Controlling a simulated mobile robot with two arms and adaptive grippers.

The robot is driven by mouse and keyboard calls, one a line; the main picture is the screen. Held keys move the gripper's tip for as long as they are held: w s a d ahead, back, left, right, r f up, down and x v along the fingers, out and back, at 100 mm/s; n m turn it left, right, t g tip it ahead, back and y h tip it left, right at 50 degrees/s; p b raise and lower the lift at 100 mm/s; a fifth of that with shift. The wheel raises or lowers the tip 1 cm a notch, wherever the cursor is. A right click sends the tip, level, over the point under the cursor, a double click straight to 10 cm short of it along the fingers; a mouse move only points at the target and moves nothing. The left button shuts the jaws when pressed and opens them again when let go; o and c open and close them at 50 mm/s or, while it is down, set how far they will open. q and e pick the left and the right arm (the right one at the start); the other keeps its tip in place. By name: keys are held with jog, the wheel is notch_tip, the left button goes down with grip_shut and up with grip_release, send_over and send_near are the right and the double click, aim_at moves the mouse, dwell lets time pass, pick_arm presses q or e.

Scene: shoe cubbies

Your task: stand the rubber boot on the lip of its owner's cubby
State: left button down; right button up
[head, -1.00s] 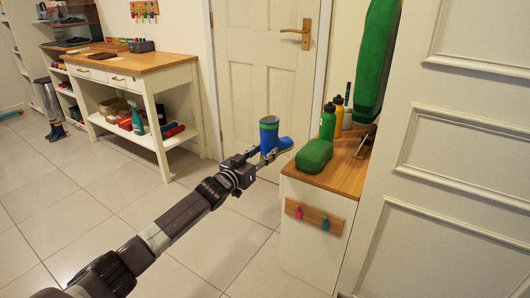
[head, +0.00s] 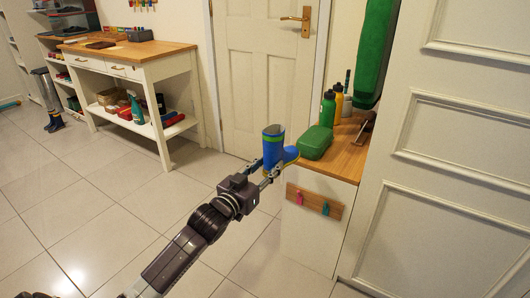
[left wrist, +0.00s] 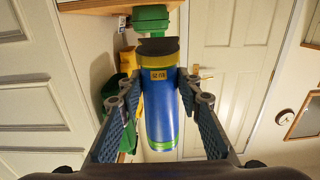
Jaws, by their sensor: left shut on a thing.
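The rubber boot (head: 273,147), blue with a green band and yellow-green trim, is held by my left gripper (head: 268,170). It is upright in the head view, toe to the right. In the left wrist view the boot (left wrist: 159,112) hangs between the two fingers (left wrist: 160,98), which are shut on it. A small yellow tag with dark marks, too small to read, shows near its dark end. My right gripper is in neither view. I cannot pick out the owner's cubby.
A low cabinet (head: 312,220) with a green case (head: 315,142) and bottles stands close right of the boot. A white door panel (head: 450,150) fills the right side. A workbench (head: 130,58) and dark boots (head: 54,121) are at left. Floor between is clear.

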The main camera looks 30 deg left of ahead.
pick_arm(q)
jog(key=s+d, duration=1.5)
jog(key=s, duration=0.4)
jog(key=shift+s+d+f, duration=0.15)
jog(key=shift+s+d, duration=0.2)
jog(key=shift+s, duration=0.05)
jog(key=shift+a, duration=0.1)
